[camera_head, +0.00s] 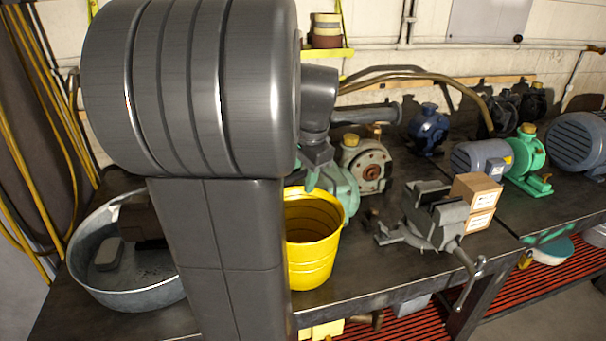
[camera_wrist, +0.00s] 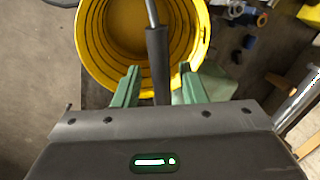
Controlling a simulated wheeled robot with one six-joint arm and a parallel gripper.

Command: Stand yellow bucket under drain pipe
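The yellow bucket (camera_head: 313,262) is upright at the bench's front edge, partly hidden behind my arm; it looks empty. In the wrist view the bucket (camera_wrist: 88,55) opens toward the camera, with a metal bail and a dark handle grip (camera_wrist: 158,62) across it. My gripper (camera_wrist: 158,68) has its green fingers spread on either side of this grip, with a visible gap on each side. I cannot tell which of the pipes in view is the drain pipe.
A round metal tub (camera_head: 135,290) is at left. A pale green pump (camera_head: 343,190) stands close behind the bucket. A vise (camera_head: 432,215) and stacked boxes (camera_head: 477,190) are to its right. Several motors line the back. Some bare bench (camera_head: 375,270) lies between bucket and vise.

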